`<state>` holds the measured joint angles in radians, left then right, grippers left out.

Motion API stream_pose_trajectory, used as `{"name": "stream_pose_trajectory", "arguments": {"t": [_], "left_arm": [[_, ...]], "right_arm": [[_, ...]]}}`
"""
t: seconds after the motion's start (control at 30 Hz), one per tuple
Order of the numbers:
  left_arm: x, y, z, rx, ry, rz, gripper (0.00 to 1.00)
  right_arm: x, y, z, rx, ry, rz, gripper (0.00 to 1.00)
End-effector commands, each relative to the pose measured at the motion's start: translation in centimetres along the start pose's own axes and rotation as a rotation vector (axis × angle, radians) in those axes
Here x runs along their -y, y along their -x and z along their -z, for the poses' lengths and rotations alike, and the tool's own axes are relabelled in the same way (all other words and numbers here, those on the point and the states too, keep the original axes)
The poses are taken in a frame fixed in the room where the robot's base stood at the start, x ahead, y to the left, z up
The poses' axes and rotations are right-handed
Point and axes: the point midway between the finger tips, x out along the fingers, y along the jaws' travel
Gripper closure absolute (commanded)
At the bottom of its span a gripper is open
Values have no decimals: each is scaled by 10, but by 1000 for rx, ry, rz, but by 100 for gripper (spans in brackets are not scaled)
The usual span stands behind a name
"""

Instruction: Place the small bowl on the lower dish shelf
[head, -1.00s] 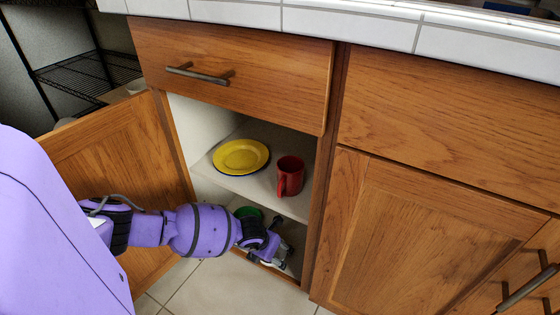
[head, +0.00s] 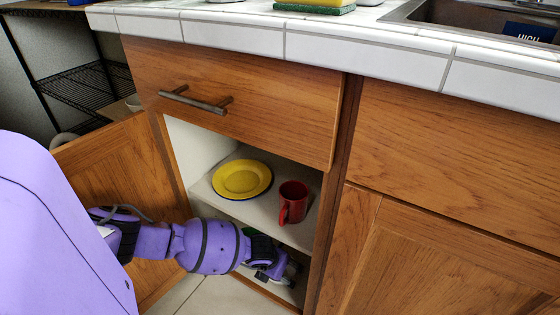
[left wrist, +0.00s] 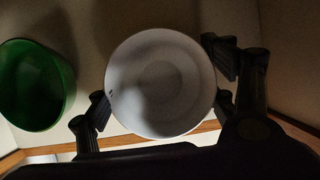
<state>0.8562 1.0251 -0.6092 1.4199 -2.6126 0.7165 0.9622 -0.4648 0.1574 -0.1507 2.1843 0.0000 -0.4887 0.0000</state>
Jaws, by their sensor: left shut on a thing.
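A small white bowl (left wrist: 160,83) fills the middle of the left wrist view, between the black fingers of my left gripper (head: 284,270). The gripper is shut on it. In the head view the gripper is low in the open cabinet, below the middle shelf, and the bowl is hard to make out. The lower dish shelf is the cabinet's bottom level, mostly hidden by my arm. A green bowl (left wrist: 36,85) is at the left in the wrist view, apart from the white bowl. I cannot tell whether the white bowl touches the shelf. My right gripper is out of view.
A yellow plate (head: 242,179) and a red mug (head: 293,201) stand on the shelf above the gripper. The open cabinet door (head: 115,185) is behind my arm at left. A closed drawer (head: 270,105) is above the opening, and a frame post bounds its right side.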

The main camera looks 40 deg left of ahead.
Motion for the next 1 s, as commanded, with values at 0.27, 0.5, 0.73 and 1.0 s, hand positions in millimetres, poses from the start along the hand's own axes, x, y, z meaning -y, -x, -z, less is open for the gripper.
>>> {"name": "stream_pose_trajectory", "arguments": {"t": [0.27, 0.5, 0.73, 1.0], "left_arm": [[0, -2, 1, 0, 0, 0, 3], [0, -2, 1, 0, 0, 0, 3], [-1, 21, 0, -1, 0, 0, 3], [0, 66, -2, 2, 0, 1, 3]], "right_arm": [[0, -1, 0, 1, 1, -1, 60], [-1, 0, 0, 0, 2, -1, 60], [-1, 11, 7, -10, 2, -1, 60], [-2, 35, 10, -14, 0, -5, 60]]}}
